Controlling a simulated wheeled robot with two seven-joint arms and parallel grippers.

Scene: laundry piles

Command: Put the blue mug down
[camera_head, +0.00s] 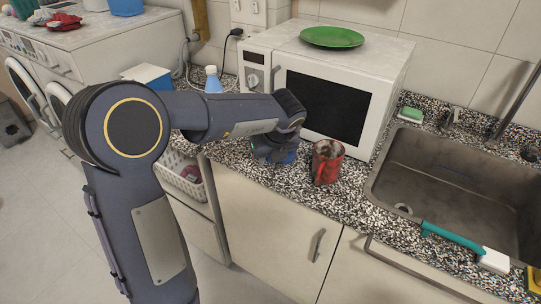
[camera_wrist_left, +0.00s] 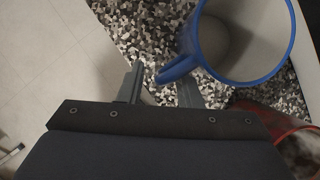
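The blue mug (camera_wrist_left: 245,80) shows in the left wrist view, seen from above into its white, empty inside, with its blue handle pointing to the lower left. In the head view only a bit of blue (camera_head: 290,157) shows at the counter, mostly hidden by my left gripper (camera_head: 272,150). In the left wrist view the fingers of my left gripper (camera_wrist_left: 160,88) stand apart, with the handle's end between their tips. A gap shows beside the left finger. The mug looks upright at the speckled counter (camera_head: 255,178). My right gripper is out of view.
A white microwave (camera_head: 365,75) with a green plate (camera_head: 332,37) on top is behind. The sink (camera_head: 450,185) lies to the right. The counter's front edge is close.

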